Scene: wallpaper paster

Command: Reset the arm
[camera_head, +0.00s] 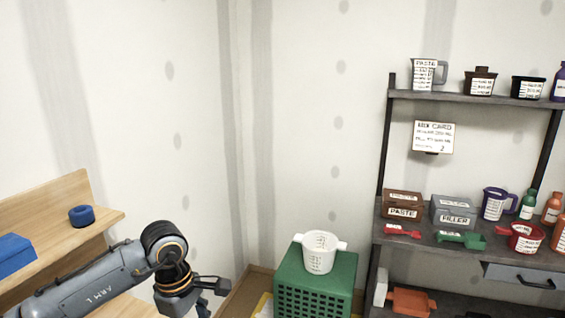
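My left arm, marked "ARM L", reaches in from the lower left corner. My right arm and gripper are not in view.
A wooden shelf (95,197) at the left bears a blue roll (81,216) and a blue box (14,254). A dark rack (408,213) at the right holds several tubs, boxes, scoops and bottles. A card (433,137) hangs behind it. Bare walls fill the middle.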

